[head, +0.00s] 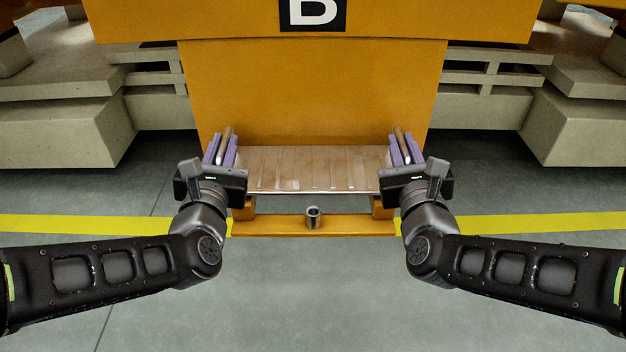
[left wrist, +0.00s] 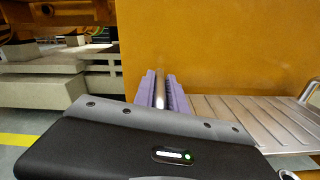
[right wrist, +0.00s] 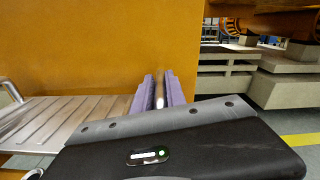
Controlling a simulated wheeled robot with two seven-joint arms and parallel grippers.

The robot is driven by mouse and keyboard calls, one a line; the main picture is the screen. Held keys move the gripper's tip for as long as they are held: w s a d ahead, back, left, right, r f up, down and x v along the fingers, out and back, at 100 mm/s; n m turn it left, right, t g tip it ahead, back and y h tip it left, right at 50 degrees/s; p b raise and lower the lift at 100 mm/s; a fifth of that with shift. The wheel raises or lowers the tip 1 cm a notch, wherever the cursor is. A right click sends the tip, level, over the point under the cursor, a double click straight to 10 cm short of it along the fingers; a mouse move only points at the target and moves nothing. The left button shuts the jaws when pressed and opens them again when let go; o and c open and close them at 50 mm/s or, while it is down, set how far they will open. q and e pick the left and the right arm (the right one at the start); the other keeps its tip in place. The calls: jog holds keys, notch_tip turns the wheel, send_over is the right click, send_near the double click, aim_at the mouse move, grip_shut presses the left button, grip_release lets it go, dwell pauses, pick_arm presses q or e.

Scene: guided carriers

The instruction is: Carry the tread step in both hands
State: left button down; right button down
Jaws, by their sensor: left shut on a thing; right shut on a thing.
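The tread step is a ribbed metal plate (head: 312,170) with a rail at each end. It lies level in front of the orange carrier (head: 312,90) marked B. My left gripper (head: 220,148) is shut on its left rail, and my right gripper (head: 405,148) is shut on its right rail. In the left wrist view the purple fingers (left wrist: 161,92) close around a metal bar, with the plate to the right. In the right wrist view the fingers (right wrist: 160,92) do the same, with the plate to the left. I cannot tell whether the step touches the orange frame below it.
An orange bar (head: 350,226) with a short metal socket (head: 313,216) lies low in front of the step, with orange brackets at both ends. Pale concrete blocks (head: 75,135) stand left and right. A yellow line (head: 530,222) crosses the grey floor, which is clear nearer me.

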pick_arm(q)
jog(key=shift+a+f+b, duration=0.2)
jog(key=shift+f+b, duration=0.35)
jog(key=shift+f, duration=0.1)
pick_arm(e)
jog(key=shift+d+f, duration=0.2)
jog(key=shift+f, duration=0.45)
pick_arm(q)
jog(key=c, duration=1.7)
grip_release()
pick_arm(e)
jog(key=c, duration=1.7)
grip_release()
jog(key=shift+c, duration=0.2)
pick_arm(q)
jog(key=o, duration=0.3)
jog(key=shift+d, duration=0.15)
pick_arm(e)
jog(key=o, duration=0.4)
jog(key=shift+a, duration=0.15)
pick_arm(q)
jog(key=shift+o, duration=0.2)
jog(key=shift+r, duration=0.15)
notch_tip(320, 180, up, 10)
jog(key=shift+f, duration=0.1)
